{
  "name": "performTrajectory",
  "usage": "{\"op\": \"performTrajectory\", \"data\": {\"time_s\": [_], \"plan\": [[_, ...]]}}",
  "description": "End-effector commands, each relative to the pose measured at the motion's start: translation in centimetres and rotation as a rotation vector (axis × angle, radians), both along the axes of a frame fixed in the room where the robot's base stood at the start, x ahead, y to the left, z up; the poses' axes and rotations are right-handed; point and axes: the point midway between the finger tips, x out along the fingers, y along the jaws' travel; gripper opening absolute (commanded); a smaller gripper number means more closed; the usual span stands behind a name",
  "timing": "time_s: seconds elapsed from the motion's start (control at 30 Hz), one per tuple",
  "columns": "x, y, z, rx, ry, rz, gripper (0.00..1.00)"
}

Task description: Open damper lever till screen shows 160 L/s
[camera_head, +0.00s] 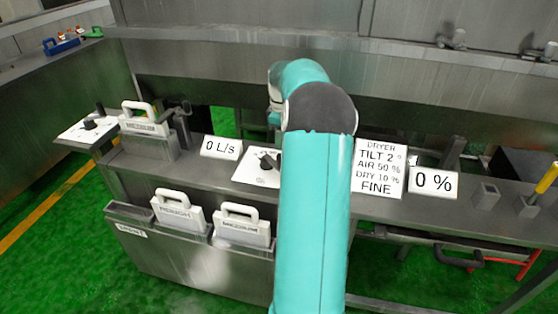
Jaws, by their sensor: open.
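The screen (221,147) is a white plate on the metal bench and reads 0 L/s. I cannot tell for sure which part is the damper lever. A dark upright fitting with a lever-like arm (180,122) stands left of the screen. A white panel with a black knob (266,162) sits right of the screen, partly hidden by my teal arm. My arm rises through the middle of the view and bends away over the bench. My gripper is hidden behind it.
A dryer sign (379,168) reads tilt 2°, air 50 %, dry 10 %, fine. Beside it a plate (433,183) reads 0 %. White-handled cassettes (243,226) sit in the bench front. Another knob panel (88,131) is at left. A yellow-handled tool (544,181) stands at right.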

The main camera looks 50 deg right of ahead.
Motion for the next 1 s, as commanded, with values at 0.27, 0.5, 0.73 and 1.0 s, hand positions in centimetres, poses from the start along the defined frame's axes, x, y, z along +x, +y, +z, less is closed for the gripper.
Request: {"op": "performTrajectory", "data": {"time_s": [0.27,0.5,0.73,1.0], "plan": [[0.3,0.2,-5.7,0.003,0.001,0.002,0.46],[0.5,0.3,-9.1,0.001,-0.001,0.003,0.46],[0.6,0.3,-9.8,-0.001,-0.001,0.003,0.46],[0.6,0.3,-9.8,0.001,-0.002,0.003,0.22]]}}
